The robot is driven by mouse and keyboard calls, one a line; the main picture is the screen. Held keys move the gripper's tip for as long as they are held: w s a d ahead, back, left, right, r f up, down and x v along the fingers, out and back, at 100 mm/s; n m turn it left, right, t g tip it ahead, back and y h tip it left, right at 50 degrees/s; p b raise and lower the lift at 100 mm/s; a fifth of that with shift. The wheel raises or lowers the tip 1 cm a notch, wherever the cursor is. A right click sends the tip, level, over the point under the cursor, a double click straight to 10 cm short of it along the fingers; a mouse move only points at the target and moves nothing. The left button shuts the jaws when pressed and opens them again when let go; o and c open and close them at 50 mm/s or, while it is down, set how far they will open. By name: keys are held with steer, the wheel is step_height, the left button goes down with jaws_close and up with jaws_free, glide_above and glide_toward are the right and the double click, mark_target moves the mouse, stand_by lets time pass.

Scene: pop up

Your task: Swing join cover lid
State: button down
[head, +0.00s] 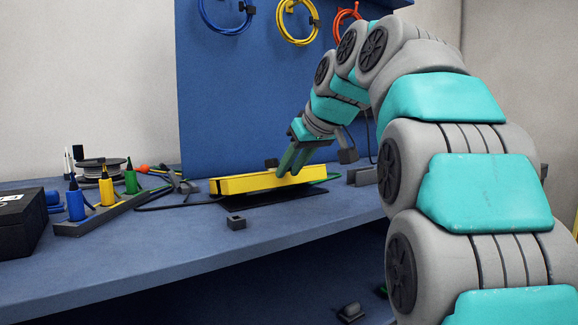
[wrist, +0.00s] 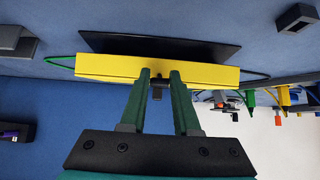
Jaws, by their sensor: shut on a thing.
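The yellow cover (head: 240,183), a long flat-sided box shape, sits over a thin black base plate (head: 275,197) on the blue bench; it also shows in the wrist view (wrist: 110,67). The black plate shows beyond it in the wrist view (wrist: 150,46). The fingertips hide part of the cover. I cannot tell whether the cover touches the plate all along.
A rack (head: 110,210) with blue, yellow and green bottles stands left, near a black box (head: 20,222). Cables hang on the blue back panel (head: 240,90).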

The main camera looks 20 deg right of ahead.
steer(key=shift+s+d+f+b, duration=0.1)
steer(key=shift+s+f+b, duration=0.2)
steer(key=shift+f, duration=0.2)
steer(key=shift+s+d+f+b, duration=0.15)
steer(key=shift+f+b, duration=0.1)
steer(key=shift+f, duration=0.2)
steer(key=shift+a, duration=0.1)
steer(key=shift+s+f, duration=0.15)
steer(key=shift+f, duration=0.45)
steer(key=c, duration=0.6)
jaws_free()
steer(key=shift+o, duration=0.2)
